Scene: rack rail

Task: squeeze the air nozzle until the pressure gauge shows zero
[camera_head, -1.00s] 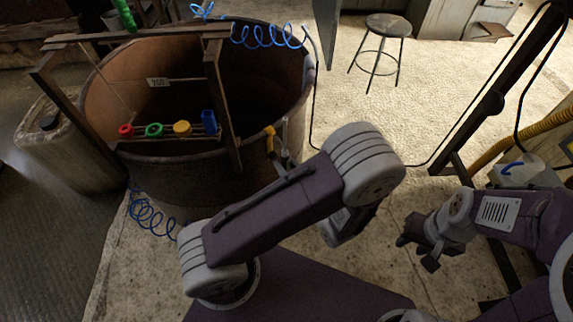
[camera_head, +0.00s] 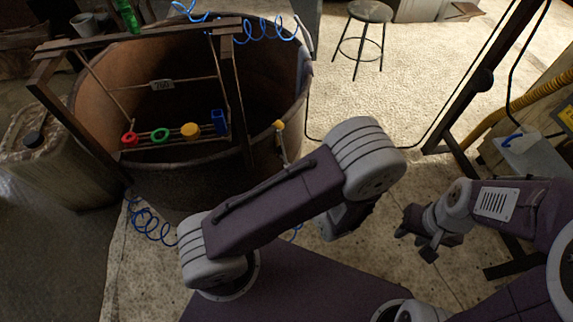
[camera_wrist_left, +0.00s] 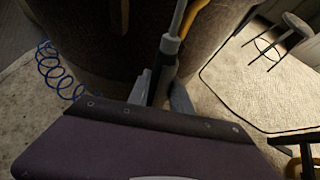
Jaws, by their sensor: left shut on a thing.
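The air nozzle (camera_head: 280,140), grey with a yellow part, stands upright against the front wall of the round rusty tub. In the left wrist view the grey and yellow nozzle (camera_wrist_left: 171,45) sits between the fingers of my left gripper (camera_wrist_left: 160,88), which is shut on it. In the head view my left arm hides that gripper. My right gripper (camera_head: 416,240) is open and empty, low over the floor at the right.
The rusty tub (camera_head: 185,178) fills the left, with a wooden frame (camera_head: 140,35) across it. Red, green, yellow and blue pieces sit on a rail. Coiled blue hoses (camera_head: 150,222) hang around it. A stool (camera_head: 370,12) stands behind on open floor. A dark post (camera_head: 487,75) stands right.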

